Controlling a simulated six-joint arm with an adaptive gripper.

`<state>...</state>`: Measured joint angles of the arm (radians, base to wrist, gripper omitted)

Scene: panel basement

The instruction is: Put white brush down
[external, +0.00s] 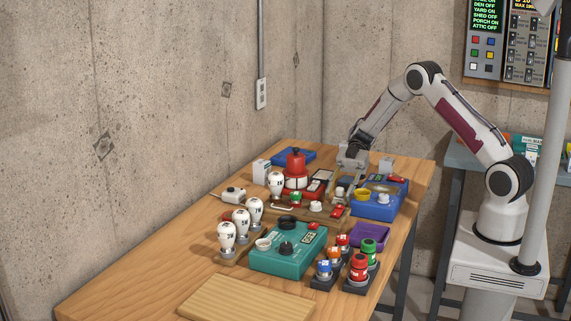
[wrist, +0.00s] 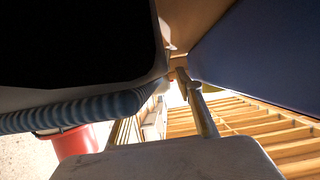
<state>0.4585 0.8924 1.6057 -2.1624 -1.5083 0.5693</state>
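My gripper (external: 353,158) is low over the far right part of the wooden table, by the back of a blue box (external: 375,208). Its fingers are too small and too covered there to tell open from shut. In the wrist view, a large dark shape and a grey block fill much of the picture, and a thin pale rod (wrist: 203,112) stands between them. I cannot tell whether the rod is a brush or part of my gripper. I cannot make out a white brush for certain in either view.
The wooden table (external: 120,285) is crowded: white bulbs (external: 241,222), a red pot-like device (external: 296,162), a teal box (external: 270,262), a purple tray (external: 384,232) and red, blue and green-topped pieces. A slatted wooden board (external: 245,302) lies at the front. The table's left front is clear.

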